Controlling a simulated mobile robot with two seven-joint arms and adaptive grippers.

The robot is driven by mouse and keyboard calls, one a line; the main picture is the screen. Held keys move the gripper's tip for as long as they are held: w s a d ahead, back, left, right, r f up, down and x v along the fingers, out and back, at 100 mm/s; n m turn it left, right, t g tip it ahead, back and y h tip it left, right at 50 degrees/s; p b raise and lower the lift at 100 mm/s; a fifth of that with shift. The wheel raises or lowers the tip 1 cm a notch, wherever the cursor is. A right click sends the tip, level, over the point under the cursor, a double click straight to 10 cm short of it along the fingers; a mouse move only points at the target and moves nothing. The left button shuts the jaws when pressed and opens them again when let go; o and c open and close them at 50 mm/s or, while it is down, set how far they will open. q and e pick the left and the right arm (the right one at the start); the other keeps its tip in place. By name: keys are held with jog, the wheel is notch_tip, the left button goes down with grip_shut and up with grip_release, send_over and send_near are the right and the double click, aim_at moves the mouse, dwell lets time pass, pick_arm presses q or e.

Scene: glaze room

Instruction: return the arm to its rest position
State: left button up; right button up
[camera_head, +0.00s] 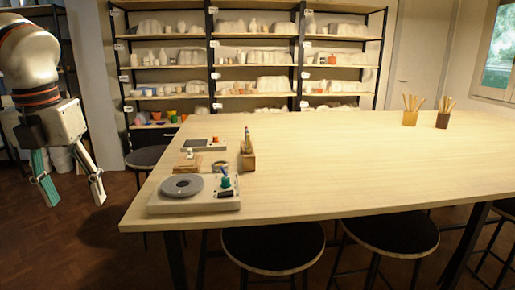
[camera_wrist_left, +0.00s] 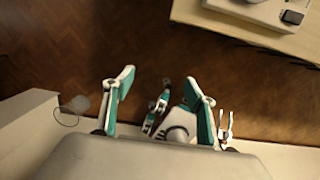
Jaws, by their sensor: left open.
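My left gripper (camera_head: 72,192) hangs at the far left of the head view, beside the table's left end and apart from it. Its fingers are spread and point down, with nothing between them. In the left wrist view the two teal-lined fingers (camera_wrist_left: 158,98) stand apart over the brown floor. The table (camera_head: 330,165) is long and pale wood.
A grey device with a round plate (camera_head: 182,186) stands at the table's near left corner, by a wooden holder (camera_head: 248,158). Two pencil cups (camera_head: 410,118) stand far right. Black stools (camera_head: 272,245) are along the front. Shelves (camera_head: 250,60) line the back.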

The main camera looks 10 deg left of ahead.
pick_arm(q)
jog(key=d+f+n+t+h+p, duration=0.25)
jog(key=f+n+t, duration=0.2)
jog(key=f, duration=0.45)
jog(key=w+d+f+n+t+h+p, duration=0.1)
jog(key=d+f+n+t+h+p, duration=0.15)
jog(key=f+n+h, duration=0.4)
jog(key=d+f+n+t+h+p, duration=0.1)
jog(key=d+f+n+t, duration=0.3)
jog(key=f, duration=0.6)
jog(key=s+d+f+n+g+y+p, duration=0.1)
jog(key=s+d+f+n+y, duration=0.2)
jog(key=s+d+f+n, duration=0.3)
jog(key=s+d+f+n+g+y+p, duration=0.1)
jog(key=s+d+f+n+y+p, duration=0.1)
jog(key=s+d+f+n+y, duration=0.2)
jog(key=s+d+f+n, duration=0.3)
jog(key=s+f, duration=0.3)
jog(key=f, duration=0.4)
jog(key=shift+d+f, duration=0.25)
jog(key=shift+f, duration=0.15)
pick_arm(e)
jog(key=shift+m, duration=0.4)
jog(key=r, duration=0.1)
jog(key=s+r, duration=0.1)
jog(key=r, duration=0.1)
jog(key=a+r, duration=0.1)
jog(key=r, duration=0.1)
jog(key=shift+s+r, duration=0.1)
jog(key=shift+s, duration=0.15)
